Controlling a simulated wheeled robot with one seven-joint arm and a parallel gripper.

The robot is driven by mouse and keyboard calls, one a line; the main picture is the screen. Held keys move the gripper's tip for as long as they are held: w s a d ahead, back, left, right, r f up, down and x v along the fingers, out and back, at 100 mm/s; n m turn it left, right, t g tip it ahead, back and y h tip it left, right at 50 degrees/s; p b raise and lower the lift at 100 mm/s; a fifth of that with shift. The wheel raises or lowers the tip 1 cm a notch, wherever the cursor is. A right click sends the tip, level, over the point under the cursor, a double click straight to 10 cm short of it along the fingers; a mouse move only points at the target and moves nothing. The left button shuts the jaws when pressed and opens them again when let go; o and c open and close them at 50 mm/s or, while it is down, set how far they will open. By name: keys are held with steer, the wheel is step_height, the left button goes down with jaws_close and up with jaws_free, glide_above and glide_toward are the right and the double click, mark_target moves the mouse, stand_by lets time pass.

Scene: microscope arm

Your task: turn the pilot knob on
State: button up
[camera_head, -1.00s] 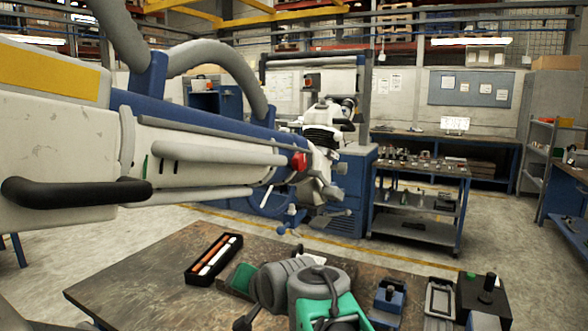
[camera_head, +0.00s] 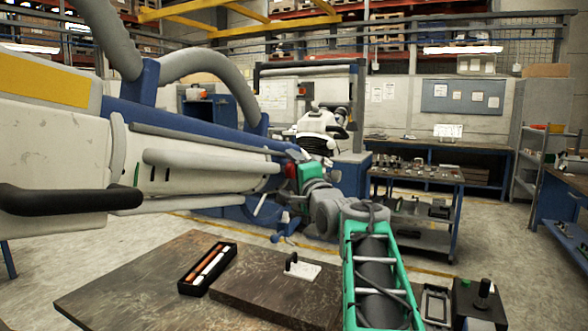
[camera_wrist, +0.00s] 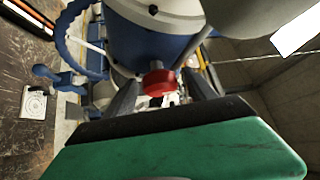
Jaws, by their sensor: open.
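The red pilot knob (camera_head: 290,169) sits at the right end of the large white and blue microscope arm (camera_head: 190,165). In the head view my gripper (camera_head: 307,176) is right beside the knob, its green hand partly covering that end. In the wrist view the red knob (camera_wrist: 159,82) appears between the two dark fingers of my gripper (camera_wrist: 163,84). The fingers are open, with a visible gap on both sides of the knob. I cannot tell how deep the knob lies between them, or which way it is turned.
Below is a worn table (camera_head: 130,280) with a black tray (camera_head: 208,268) of pens and a white plate (camera_head: 298,270) with a dark peg. A black box with a joystick (camera_head: 480,303) stands at right. The microscope arm's black handle (camera_head: 75,197) juts out at left.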

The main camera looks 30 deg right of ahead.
steer(key=shift+c, duration=0.6)
steer(key=c, duration=1.3)
steer(key=shift+o, duration=0.2)
